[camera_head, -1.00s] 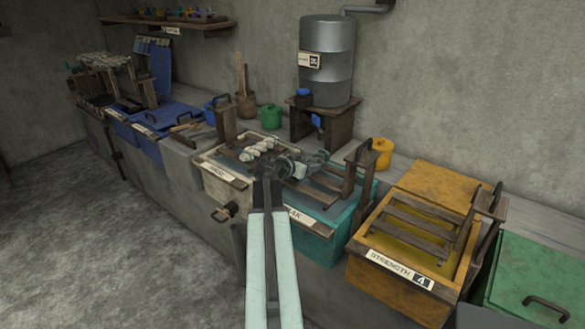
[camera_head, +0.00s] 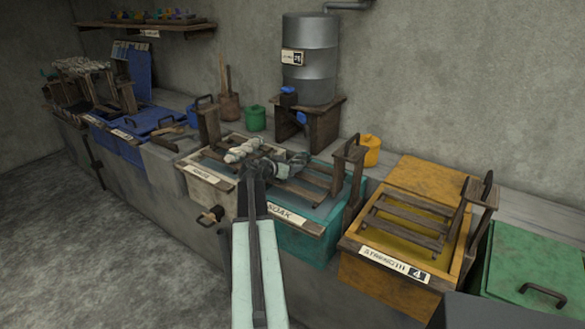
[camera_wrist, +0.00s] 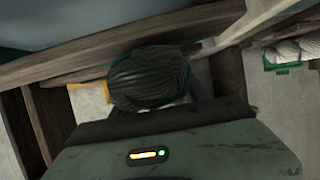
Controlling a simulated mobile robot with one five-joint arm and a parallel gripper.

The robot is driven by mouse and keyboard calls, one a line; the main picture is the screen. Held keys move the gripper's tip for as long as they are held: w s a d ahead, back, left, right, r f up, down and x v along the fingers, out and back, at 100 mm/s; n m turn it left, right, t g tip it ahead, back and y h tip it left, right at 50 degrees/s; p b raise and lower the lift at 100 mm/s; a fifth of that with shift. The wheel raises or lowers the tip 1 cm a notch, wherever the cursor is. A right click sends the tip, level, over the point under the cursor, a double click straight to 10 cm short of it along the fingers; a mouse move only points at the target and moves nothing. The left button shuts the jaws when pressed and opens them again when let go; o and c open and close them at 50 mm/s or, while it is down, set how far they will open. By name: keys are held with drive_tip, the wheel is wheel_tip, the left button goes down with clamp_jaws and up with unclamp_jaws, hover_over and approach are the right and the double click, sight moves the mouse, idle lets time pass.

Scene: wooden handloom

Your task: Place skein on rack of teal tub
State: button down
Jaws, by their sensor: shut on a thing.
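The teal tub (camera_head: 322,243), labelled SOAK, stands mid-counter with a wooden slatted rack (camera_head: 312,183) across its top and an upright post at the back right. My gripper (camera_head: 284,165) is over the rack's left side, near the border with the pale tub. In the wrist view it is shut on a grey striped skein (camera_wrist: 150,80) with a teal band, close to a wooden beam. In the head view the gripper and arm largely hide the held skein, and I cannot tell whether it touches the rack. Pale skeins (camera_head: 242,150) show just left of the gripper.
A pale tub (camera_head: 213,195) with a wooden post adjoins on the left. A yellow tub (camera_head: 390,279) with a rack stands right, then a green lidded tub (camera_head: 530,265). A metal drum (camera_head: 311,65) on a wooden stand is behind. Other banded skeins (camera_wrist: 286,52) show in the wrist view.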

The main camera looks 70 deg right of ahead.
drive_tip(key=c, duration=0.6)
unclamp_jaws()
drive_tip(key=shift+f, duration=0.1)
drive_tip(key=shift+r+p, duration=0.4)
drive_tip(key=p+v, duration=0.4)
drive_tip(key=v, duration=0.7)
drive_tip(key=shift+w+a, duration=0.1)
drive_tip(key=shift+a, duration=0.35)
drive_tip(key=shift+f, duration=0.1)
